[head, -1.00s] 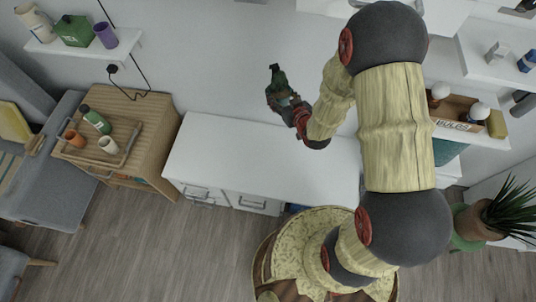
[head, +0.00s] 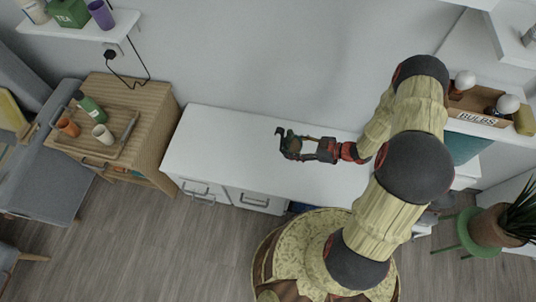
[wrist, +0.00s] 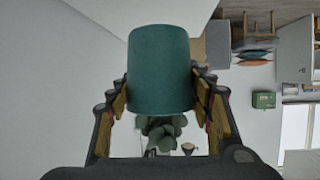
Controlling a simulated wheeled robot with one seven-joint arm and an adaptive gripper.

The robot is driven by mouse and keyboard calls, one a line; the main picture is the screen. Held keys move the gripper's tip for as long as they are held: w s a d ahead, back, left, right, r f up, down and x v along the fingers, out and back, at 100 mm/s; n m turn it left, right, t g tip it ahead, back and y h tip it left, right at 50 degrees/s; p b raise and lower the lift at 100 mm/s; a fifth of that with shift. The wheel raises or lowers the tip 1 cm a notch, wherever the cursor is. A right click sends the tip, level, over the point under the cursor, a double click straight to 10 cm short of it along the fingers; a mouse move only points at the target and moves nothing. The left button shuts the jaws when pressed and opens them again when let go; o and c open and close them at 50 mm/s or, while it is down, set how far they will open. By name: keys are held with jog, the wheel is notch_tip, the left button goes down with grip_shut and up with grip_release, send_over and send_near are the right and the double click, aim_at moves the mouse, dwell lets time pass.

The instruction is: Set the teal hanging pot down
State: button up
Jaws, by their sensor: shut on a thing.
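The teal hanging pot (wrist: 160,66) is between the two fingers of my gripper (wrist: 160,90) in the wrist view, with one finger against each side. Green leaves (wrist: 162,128) show at one end of the pot. In the head view my gripper (head: 292,146) appears over the white desk top (head: 228,150), pointing left, with a small dark green shape between its fingers. Most of the pot is hard to make out there. I cannot tell whether the pot touches the desk.
The desk top is bare around my gripper. A wooden cabinet with a tray (head: 84,149) of cups and a bottle stands at left. A wall shelf (head: 80,31) is at upper left. A bulbs box (head: 477,119) sits on a shelf at right.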

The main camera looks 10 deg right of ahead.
jog(key=shift+n+g+y, duration=0.3)
jog(key=shift+n+g, duration=0.2)
jog(key=s+f, duration=0.2)
jog(key=s, duration=0.1)
jog(key=shift+d+f+b, duration=0.15)
jog(key=shift+f+b, duration=0.2)
jog(key=w+d+f+b+x, duration=0.15)
jog(key=b+x, duration=0.25)
jog(key=x, duration=0.6)
jog(key=b, duration=0.3)
send_over(265, 161)
jog(key=f, duration=0.4)
jog(key=shift+s+d, duration=0.15)
jog(key=shift+d, duration=0.1)
jog(key=shift+w+a+f+b, duration=0.1)
jog(key=shift+f+b, duration=0.2)
jog(key=shift+f, duration=0.6)
jog(key=shift+w+a+f+b, duration=0.1)
jog(key=shift+f+b, duration=0.2)
jog(key=shift+f, duration=0.55)
jog(key=shift+f, duration=0.15)
jog(key=o, duration=1.5)
